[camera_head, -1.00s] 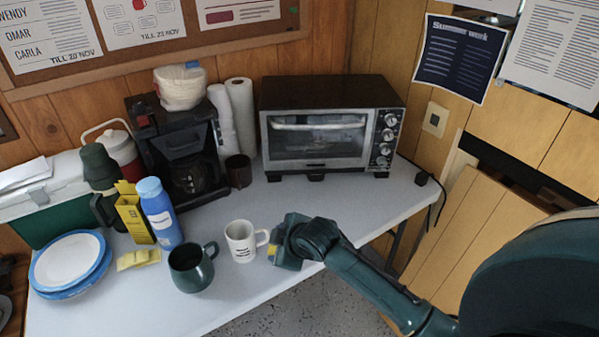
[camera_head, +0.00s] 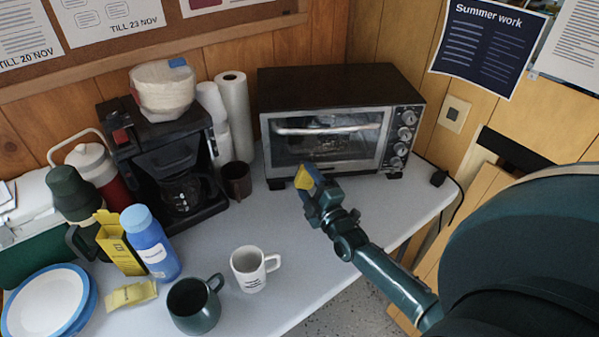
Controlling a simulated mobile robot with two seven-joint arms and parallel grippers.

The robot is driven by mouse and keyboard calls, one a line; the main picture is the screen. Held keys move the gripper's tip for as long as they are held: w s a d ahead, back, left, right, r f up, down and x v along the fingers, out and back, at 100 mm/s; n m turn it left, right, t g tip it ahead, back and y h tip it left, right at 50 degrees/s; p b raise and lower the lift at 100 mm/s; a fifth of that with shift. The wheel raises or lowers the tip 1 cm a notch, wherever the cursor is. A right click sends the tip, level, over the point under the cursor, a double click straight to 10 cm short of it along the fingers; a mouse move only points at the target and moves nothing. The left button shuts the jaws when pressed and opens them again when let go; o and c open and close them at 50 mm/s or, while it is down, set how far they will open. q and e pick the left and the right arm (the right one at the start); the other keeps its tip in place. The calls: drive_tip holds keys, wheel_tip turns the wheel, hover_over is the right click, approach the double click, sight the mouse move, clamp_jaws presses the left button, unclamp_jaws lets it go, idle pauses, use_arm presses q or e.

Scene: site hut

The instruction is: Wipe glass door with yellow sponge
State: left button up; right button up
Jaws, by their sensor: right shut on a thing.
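The yellow sponge (camera_head: 303,179) is in my right gripper (camera_head: 314,186), which is shut on it. The sponge shows as a small yellow patch at the gripper's tip, just in front of the lower left part of the oven. The glass door (camera_head: 345,139) belongs to a black and silver toaster oven (camera_head: 335,86) and is closed, with a horizontal handle near its top. I cannot tell whether the sponge touches the door. The gripper hides a little of the oven's lower front. My left gripper is not in view.
A white mug (camera_head: 247,277), a dark green mug (camera_head: 190,310) and a blue bottle (camera_head: 150,246) stand on the white table (camera_head: 395,204) at front left. A coffee maker (camera_head: 165,160) and a brown mug (camera_head: 237,181) are left of the oven. The table before the oven is mostly clear.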

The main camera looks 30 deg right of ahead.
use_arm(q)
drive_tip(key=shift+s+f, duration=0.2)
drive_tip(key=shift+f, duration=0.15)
use_arm(e)
drive_tip(key=shift+w+d, duration=0.15)
drive_tip(key=shift+w, duration=0.05)
use_arm(q)
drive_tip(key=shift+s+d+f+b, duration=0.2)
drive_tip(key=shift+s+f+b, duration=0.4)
drive_tip(key=shift+b, duration=0.35)
use_arm(e)
drive_tip(key=shift+w+d+f, duration=0.1)
drive_tip(key=shift+w+d, duration=0.25)
drive_tip(key=shift+w, duration=0.25)
use_arm(q)
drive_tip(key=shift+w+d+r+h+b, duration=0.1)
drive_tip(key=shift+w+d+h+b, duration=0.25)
drive_tip(key=shift+b, duration=0.6)
use_arm(e)
drive_tip(key=shift+w+d, duration=0.25)
drive_tip(key=shift+w, duration=0.35)
drive_tip(key=shift+w+d, duration=0.25)
drive_tip(key=shift+w, duration=0.3)
use_arm(q)
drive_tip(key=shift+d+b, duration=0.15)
drive_tip(key=shift+b, duration=0.15)
use_arm(e)
drive_tip(key=shift+w+d, duration=0.25)
drive_tip(key=shift+w, duration=0.3)
